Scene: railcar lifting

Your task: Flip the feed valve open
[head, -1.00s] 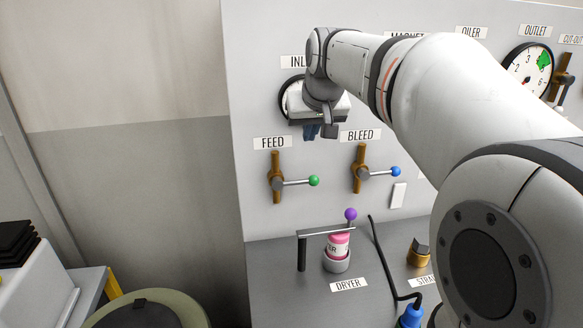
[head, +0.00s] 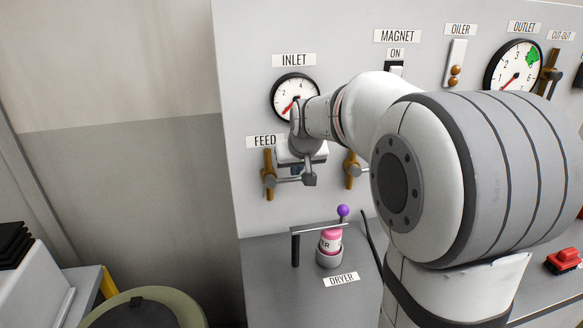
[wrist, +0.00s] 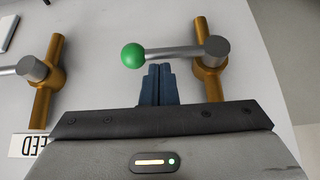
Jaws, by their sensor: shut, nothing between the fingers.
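The feed valve (head: 269,176) is a brass pipe piece on the grey panel, and its lever lies sideways to the right. In the wrist view its green ball (wrist: 132,55) and metal lever (wrist: 174,52) show clearly, level across the pipe (wrist: 211,75). In the head view my gripper covers the ball. My gripper (wrist: 158,70) is shut and empty. Its blue fingertips show just below the lever, close to the ball, in the wrist view; I cannot tell whether they touch. It also shows in the head view (head: 297,171), in front of the panel.
The bleed valve (head: 349,170) is right of the feed valve, partly behind my arm; it also shows in the wrist view (wrist: 46,82). The inlet gauge (head: 294,97) is above. The dryer, with a purple knob (head: 342,211) and a bar handle (head: 296,248), stands below.

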